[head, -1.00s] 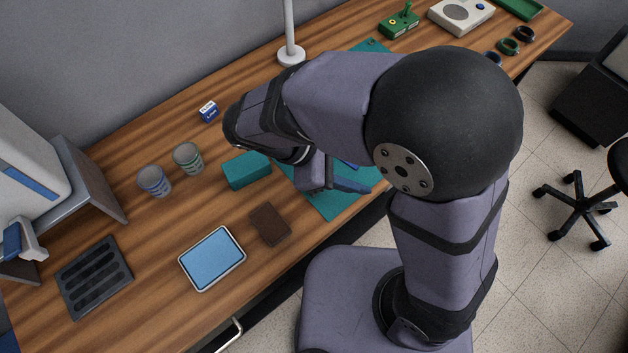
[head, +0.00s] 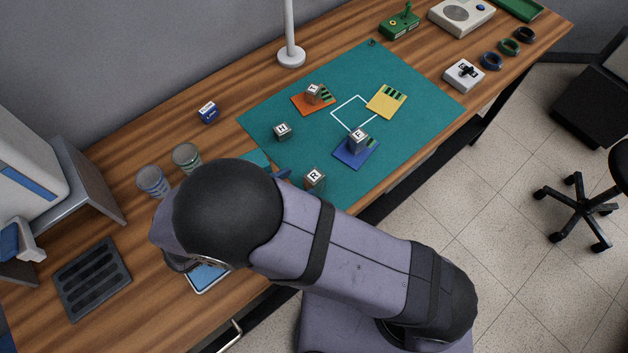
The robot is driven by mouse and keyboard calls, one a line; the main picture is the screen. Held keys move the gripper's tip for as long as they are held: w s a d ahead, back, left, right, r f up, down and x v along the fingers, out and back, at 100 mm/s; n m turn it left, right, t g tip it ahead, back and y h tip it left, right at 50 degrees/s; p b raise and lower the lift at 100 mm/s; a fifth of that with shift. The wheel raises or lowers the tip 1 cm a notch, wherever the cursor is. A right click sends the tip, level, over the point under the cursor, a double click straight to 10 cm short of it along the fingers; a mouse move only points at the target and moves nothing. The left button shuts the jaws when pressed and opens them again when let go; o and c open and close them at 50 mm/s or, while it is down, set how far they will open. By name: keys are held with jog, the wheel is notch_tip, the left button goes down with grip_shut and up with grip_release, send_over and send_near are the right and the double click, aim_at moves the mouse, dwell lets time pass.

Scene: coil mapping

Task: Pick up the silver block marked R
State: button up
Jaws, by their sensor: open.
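The silver block marked R (head: 314,180) sits on the near edge area of the teal mat (head: 400,75), letter up. My gripper (head: 283,174) is mostly hidden behind my arm; only a blue finger part shows, just left of the R block. It looks apart from the block, and its height above the mat is hard to tell. Other silver blocks are a block marked H (head: 282,131) on the mat, a block marked F (head: 358,138) on the blue card (head: 350,157), and one with an unclear letter (head: 313,91) on the orange card (head: 305,105).
A yellow card (head: 386,101) and a white outlined square (head: 337,113) lie on the mat. A teal box (head: 256,159) is partly hidden by my arm. Two cups (head: 187,158) and a small blue-white box (head: 208,112) stand left. A lamp base (head: 291,57) stands behind.

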aim_at(308, 183)
notch_tip(308, 183, down, 2)
jog(key=shift+f, duration=0.1)
jog(key=shift+w+d+f+p, duration=0.1)
jog(key=shift+w+d+p, duration=0.3)
jog(key=shift+w+d, duration=0.15)
jog(key=shift+p+x, duration=1.3)
jog(key=shift+x, duration=0.9)
jog(key=shift+w+d+f, duration=0.4)
jog(key=shift+d+f, duration=0.05)
jog(key=shift+f, duration=0.1)
grip_shut()
